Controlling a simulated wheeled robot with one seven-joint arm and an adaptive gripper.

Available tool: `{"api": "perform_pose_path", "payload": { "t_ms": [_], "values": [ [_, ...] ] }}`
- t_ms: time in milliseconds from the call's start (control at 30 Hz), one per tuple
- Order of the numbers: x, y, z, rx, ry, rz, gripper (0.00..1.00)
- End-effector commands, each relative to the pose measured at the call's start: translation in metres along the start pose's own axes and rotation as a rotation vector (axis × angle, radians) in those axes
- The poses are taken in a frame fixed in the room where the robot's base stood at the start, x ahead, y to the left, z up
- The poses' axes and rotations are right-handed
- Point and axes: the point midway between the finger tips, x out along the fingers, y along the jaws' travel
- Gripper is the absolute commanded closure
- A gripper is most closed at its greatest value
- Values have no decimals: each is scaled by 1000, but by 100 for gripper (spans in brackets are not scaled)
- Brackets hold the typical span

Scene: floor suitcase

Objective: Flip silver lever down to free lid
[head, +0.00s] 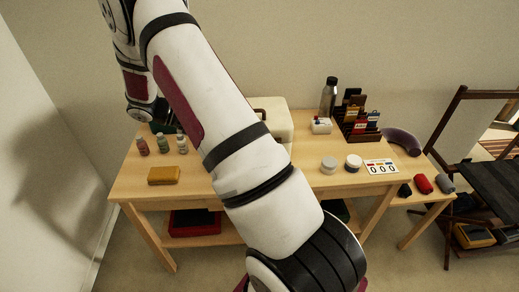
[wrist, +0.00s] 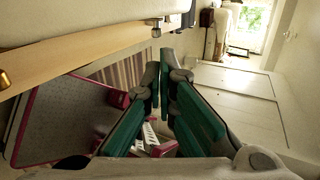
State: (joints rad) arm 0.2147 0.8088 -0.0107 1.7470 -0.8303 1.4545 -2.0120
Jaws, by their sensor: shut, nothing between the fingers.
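A cream case (head: 278,115) with a dark handle stands at the back of the wooden table, mostly hidden behind my arm in the head view. In the wrist view, a pale rounded surface that looks like the case (wrist: 75,22) fills the top left. A small metal fitting (wrist: 156,22) shows at its edge, and a brass-coloured one (wrist: 4,80) at the far left. I cannot tell whether either is the silver lever. My gripper (wrist: 164,66) is shut and empty, its fingertips apart from and below the nearer fitting in the picture.
The wooden table (head: 225,192) holds small bottles (head: 162,144), a yellow block (head: 164,176), two round jars (head: 354,162), a number card (head: 382,167) and a dark organiser (head: 357,122). A folding chair (head: 480,150) stands at right. A wall bounds the left.

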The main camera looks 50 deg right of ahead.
Motion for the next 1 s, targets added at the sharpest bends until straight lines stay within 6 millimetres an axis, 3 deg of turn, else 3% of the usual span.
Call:
{"api": "perform_pose_path", "payload": {
  "t_ms": [433, 567, 1000],
  "values": [
    [4, 2, 2, -22, -1, -10, 100],
    [12, 1, 2, -22, 0, -11, 100],
    [93, 0, 1, -22, 2, -12, 100]
  ]
}}
